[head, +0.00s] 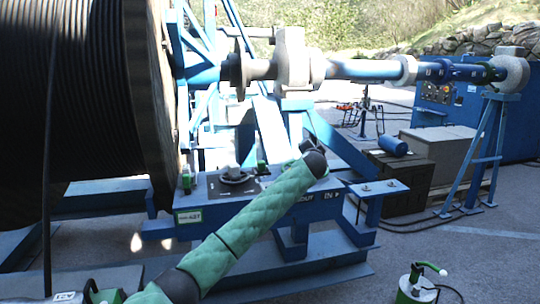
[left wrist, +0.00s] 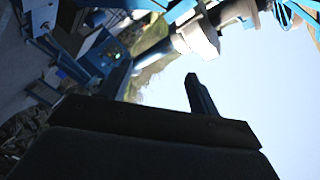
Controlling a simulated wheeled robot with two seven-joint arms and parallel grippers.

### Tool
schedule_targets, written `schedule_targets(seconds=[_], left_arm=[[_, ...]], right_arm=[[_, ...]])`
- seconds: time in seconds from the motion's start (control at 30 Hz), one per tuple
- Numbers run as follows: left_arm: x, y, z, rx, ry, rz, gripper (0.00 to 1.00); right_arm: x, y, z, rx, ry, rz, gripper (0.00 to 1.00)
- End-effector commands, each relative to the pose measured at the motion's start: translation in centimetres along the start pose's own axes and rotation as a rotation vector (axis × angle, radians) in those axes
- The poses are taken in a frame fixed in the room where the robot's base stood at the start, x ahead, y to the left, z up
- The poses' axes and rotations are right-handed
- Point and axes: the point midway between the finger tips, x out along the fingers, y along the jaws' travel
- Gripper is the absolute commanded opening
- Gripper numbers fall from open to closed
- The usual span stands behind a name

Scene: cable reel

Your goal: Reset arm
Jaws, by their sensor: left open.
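My left arm, in a green quilted sleeve, reaches in from the bottom left of the head view. In the left wrist view, one dark finger (left wrist: 200,96) stands up against bright sky, with nothing seen held. The gripper is open. My right gripper is not in view.
A large cable reel (head: 80,90) fills the left. A blue shaft (head: 365,69) runs right to a bearing on a blue stand (head: 490,140). A green-handled device (head: 415,287) sits at the lower right.

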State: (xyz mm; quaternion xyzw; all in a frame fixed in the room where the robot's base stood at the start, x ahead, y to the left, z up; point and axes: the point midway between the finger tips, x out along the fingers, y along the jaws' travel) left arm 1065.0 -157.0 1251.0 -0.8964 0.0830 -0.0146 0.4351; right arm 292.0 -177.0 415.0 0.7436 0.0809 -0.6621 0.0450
Motion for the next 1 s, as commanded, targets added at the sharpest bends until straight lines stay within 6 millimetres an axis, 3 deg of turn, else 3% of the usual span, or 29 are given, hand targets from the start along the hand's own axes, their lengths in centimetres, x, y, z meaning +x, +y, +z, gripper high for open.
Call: schedule_targets(seconds=[0.1, 0.57, 1.0], left_arm=[[-1.5, 2.9, 4.7, -0.092, -0.081, 0.07, 0.62], [-8.9, 13.0, 21.2, -0.415, -0.326, 0.284, 0.62], [-18.5, 22.1, 36.4, -0.64, -0.499, 0.386, 0.62]], right_arm=[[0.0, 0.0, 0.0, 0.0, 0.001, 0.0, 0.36], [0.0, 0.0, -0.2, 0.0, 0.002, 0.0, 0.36], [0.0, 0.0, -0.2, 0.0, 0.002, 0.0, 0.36]])
